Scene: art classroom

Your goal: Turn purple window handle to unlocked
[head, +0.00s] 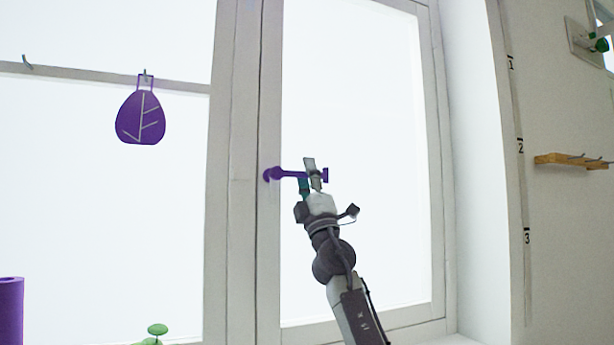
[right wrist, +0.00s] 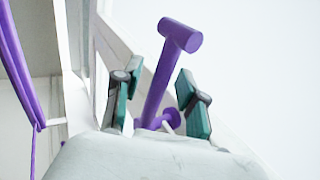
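The purple window handle (head: 288,174) sits on the frame of the right window pane. Its lever lies about level, pointing right from its pivot, with a short crossbar at the free end. My right gripper (head: 310,176) is at the lever's outer part, reaching up from below. In the right wrist view, the purple handle (right wrist: 162,82) passes between the two teal-padded fingers of the right gripper (right wrist: 159,97). The fingers stand apart, with gaps visible on both sides of the lever. My left gripper is in neither view.
A purple leaf-shaped ornament (head: 140,118) hangs from a rail at left. A purple cylinder (head: 10,310) and a green object (head: 157,330) are at lower left. A wooden peg rack (head: 572,161) is on the right wall. The area before the right pane is otherwise clear.

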